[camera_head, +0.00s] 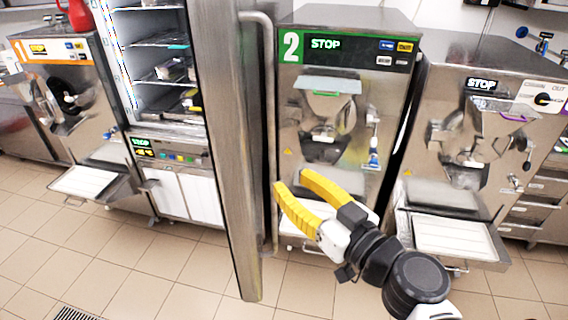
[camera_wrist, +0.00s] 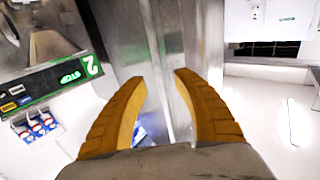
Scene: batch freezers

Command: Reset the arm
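My gripper (camera_head: 290,188) has two yellow fingers and is raised in front of the batch freezer marked 2 (camera_head: 345,95). In the wrist view my gripper (camera_wrist: 161,85) shows its fingertips well apart, with nothing held between them. My dark arm comes in from the lower right of the head view. Beyond the fingers in the wrist view is a tall steel surface, with the panel marked 2 (camera_wrist: 50,90) to the left.
An open cabinet door (camera_head: 228,150) stands close to the left of my gripper. The open cabinet (camera_head: 160,65) has lit shelves holding items. Freezer 1 (camera_head: 68,110) is at left, another freezer (camera_head: 475,130) at right. Tiled floor (camera_head: 110,265) is clear at front left.

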